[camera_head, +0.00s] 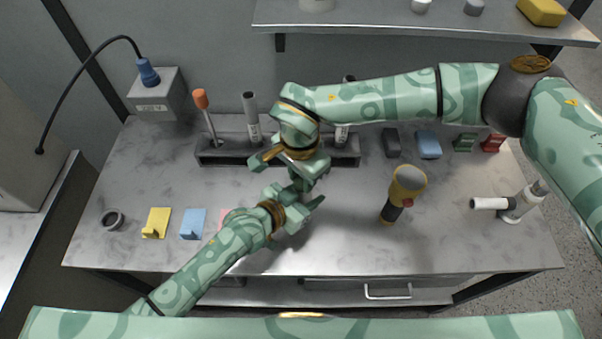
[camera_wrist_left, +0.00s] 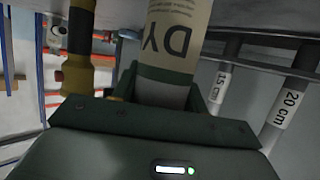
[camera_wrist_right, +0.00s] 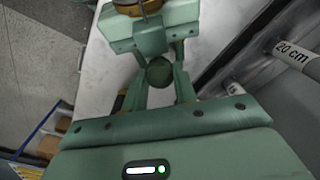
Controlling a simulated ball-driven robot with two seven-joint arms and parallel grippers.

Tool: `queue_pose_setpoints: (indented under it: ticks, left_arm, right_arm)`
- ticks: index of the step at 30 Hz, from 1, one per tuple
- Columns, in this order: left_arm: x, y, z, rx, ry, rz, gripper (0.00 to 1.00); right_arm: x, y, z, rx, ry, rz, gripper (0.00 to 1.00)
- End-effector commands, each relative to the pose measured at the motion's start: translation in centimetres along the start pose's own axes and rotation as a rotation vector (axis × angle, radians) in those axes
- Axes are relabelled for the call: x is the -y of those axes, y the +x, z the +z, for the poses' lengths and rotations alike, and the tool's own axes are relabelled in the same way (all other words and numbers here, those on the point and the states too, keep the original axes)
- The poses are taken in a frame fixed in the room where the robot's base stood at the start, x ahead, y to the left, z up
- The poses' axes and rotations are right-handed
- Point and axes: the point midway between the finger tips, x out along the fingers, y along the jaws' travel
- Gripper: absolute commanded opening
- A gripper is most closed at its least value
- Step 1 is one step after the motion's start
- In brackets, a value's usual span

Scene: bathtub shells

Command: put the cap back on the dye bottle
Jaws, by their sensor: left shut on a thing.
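My left gripper (camera_head: 302,207) is shut on the dye bottle, a pale bottle with large dark letters (camera_wrist_left: 172,38), which stands up from between its fingers in the left wrist view. In the head view the arms mostly hide the bottle. My right gripper (camera_head: 287,172) is just above the left one, over the middle of the table. In the right wrist view a dark green round piece, seemingly the cap (camera_wrist_right: 159,72), lies between the right gripper's fingers (camera_wrist_right: 161,80), which look apart. My left gripper (camera_wrist_right: 150,30) shows just beyond it. Whether the cap sits on the bottle is hidden.
A rack (camera_head: 225,152) with tubes and an orange-handled tool stands behind the grippers. A yellow-and-black tool (camera_head: 403,192) stands to the right, a white-ended fitting (camera_head: 492,204) farther right. Yellow (camera_head: 156,222) and blue (camera_head: 193,223) hook pieces lie left. A shelf (camera_head: 400,20) hangs above the back.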

Motion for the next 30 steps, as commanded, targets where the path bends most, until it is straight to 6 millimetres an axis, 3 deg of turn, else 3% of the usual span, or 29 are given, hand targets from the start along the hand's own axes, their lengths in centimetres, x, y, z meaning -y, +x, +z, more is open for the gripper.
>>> queue_pose_setpoints:
  ticks: [1,3,6,12,20,21,23,30]
  left_arm:
    - [-0.01,0.01,-0.05,-0.001,0.001,0.0,0.0]
    - [-0.01,0.01,-0.06,-0.001,0.001,0.0,0.0]
    - [-0.02,0.01,-0.05,-0.001,0.001,0.0,0.0]
    - [-0.03,0.01,-0.05,-0.001,0.001,0.0,0.0]
    - [-0.05,0.01,-0.04,-0.001,0.001,0.001,0.0]
    - [-0.05,0.01,-0.04,-0.001,0.001,0.001,0.0]
    - [-0.05,0.01,-0.04,-0.001,0.001,0.001,0.0]
    - [-0.03,0.01,-0.05,-0.001,0.001,0.0,0.0]
  right_arm:
    - [0.02,-0.02,0.0,0.0,0.0,-0.001,0.12]
    - [0.02,-0.03,0.0,0.0,0.0,-0.001,0.0]
    - [0.02,-0.03,0.01,0.0,0.025,-0.001,0.0]
    - [0.03,-0.02,0.0,0.0,0.276,-0.001,0.0]
    - [0.03,-0.03,0.0,0.0,0.3,-0.002,0.0]
    - [0.03,-0.03,0.0,0.0,0.3,-0.002,0.32]
    - [0.03,-0.03,0.0,0.0,0.299,-0.002,0.49]
    - [0.02,-0.03,0.0,0.0,0.299,-0.001,0.49]
